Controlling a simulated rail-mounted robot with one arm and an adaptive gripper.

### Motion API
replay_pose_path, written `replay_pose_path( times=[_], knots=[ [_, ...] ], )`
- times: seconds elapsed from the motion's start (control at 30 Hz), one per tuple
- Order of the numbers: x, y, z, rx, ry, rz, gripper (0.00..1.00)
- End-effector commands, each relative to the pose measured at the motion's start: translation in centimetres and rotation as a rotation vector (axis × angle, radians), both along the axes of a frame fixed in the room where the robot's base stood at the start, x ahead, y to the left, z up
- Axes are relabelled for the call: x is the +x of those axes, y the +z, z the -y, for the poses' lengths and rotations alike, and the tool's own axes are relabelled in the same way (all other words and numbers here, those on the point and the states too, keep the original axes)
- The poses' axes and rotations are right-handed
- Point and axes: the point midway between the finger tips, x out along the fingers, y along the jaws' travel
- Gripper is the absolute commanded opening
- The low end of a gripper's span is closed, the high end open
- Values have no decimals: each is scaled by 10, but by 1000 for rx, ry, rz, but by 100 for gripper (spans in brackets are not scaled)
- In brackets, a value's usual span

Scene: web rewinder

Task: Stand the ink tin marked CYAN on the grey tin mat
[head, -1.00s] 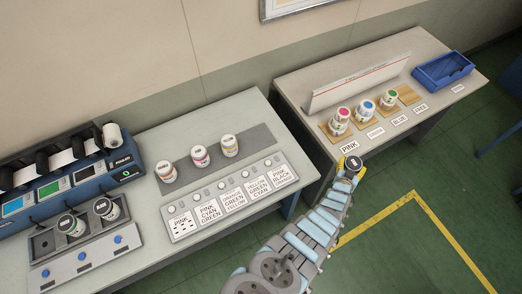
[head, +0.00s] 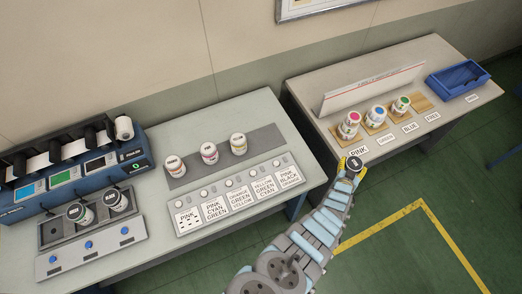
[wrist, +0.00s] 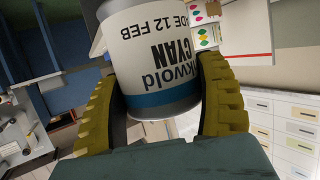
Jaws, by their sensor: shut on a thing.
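My gripper (head: 353,170) is shut on the ink tin (head: 354,163), in front of the right table's front left corner. In the wrist view the tin (wrist: 152,55) reads CYAN, upside down in the picture, with a blue-teal band; the yellow ribbed fingers press its two sides. The grey tin mat (head: 266,138) is a dark grey strip on the left table, left of my gripper. It bears three white tins (head: 239,144) in a row; its right end is bare.
A panel of labelled buttons (head: 240,196) lies before the mat. A machine (head: 75,172) and a rack (head: 52,232) with two tins stand at left. The right table has pink, blue and green-topped tins (head: 375,117) on wooden pads and a blue tray (head: 458,80). A gap separates the tables.

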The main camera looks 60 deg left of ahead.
Motion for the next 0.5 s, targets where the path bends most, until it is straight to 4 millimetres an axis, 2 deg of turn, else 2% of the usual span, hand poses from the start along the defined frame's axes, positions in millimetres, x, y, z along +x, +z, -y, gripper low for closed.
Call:
replay_pose_path(
  times=[0.5],
  knots=[
    [-6,6,-16,6,35,5,33]
  ],
)
